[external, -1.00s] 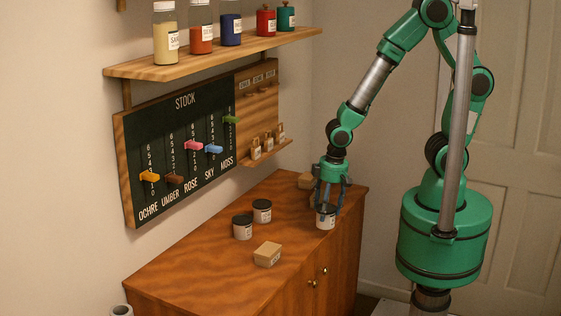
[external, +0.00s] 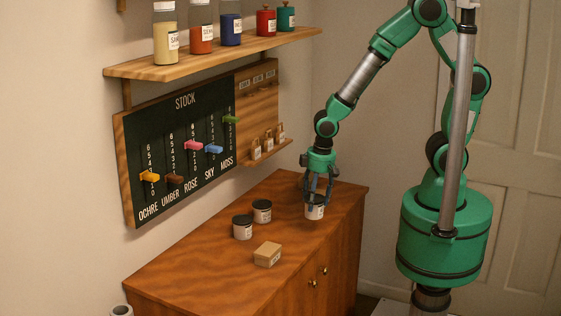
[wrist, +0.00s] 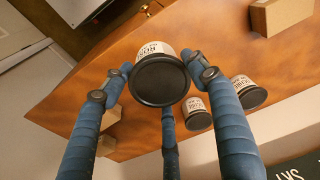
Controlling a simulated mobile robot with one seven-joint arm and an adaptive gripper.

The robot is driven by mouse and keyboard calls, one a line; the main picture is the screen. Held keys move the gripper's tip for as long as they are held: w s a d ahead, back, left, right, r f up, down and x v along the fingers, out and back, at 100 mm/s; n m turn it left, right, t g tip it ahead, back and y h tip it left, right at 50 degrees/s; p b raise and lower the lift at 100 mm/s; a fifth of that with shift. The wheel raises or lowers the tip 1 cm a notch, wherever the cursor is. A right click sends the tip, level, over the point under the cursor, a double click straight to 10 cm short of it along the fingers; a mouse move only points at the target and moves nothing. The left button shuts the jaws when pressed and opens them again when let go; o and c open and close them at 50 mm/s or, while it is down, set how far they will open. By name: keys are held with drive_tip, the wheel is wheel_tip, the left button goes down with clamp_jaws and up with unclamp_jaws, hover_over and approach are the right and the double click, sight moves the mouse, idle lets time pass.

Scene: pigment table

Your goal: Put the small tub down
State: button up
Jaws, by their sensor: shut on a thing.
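The small tub (external: 314,213), white with a dark lid and a printed label, is between the fingers of my gripper (external: 317,198) near the right edge of the wooden cabinet top (external: 205,262). In the wrist view the tub's dark lid (wrist: 159,82) faces the camera, and the blue fingers of my gripper (wrist: 160,85) close around it. The tub looks upright. I cannot tell whether its base touches the wood or hangs just above it.
Two similar tubs (external: 242,228) (external: 262,211) stand left of the held one. A small tan box (external: 267,254) sits nearer the front. The wood between them and my gripper is clear. The stock board (external: 180,150) and shelf (external: 215,55) are on the wall.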

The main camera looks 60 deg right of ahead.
drive_tip(key=w+d+r, duration=0.5)
drive_tip(key=w+d, duration=0.2)
drive_tip(key=w, duration=0.3)
drive_tip(key=w+d+r+p, duration=0.1)
drive_tip(key=w+d+r, duration=0.5)
drive_tip(key=w, duration=0.5)
drive_tip(key=shift+w+d+r, duration=0.15)
drive_tip(key=shift+w+d, duration=0.1)
drive_tip(key=shift+d, duration=0.3)
wheel_tip(320, 180, down, 14)
drive_tip(key=b, duration=0.1)
drive_tip(key=shift+r+b, duration=0.2)
drive_tip(key=shift+b, duration=0.1)
drive_tip(key=shift+f, duration=0.1)
drive_tip(key=shift+f+b, duration=0.35)
drive_tip(key=shift+f, duration=1.8)
drive_tip(key=shift+f, duration=0.15)
drive_tip(key=o, duration=1.3)
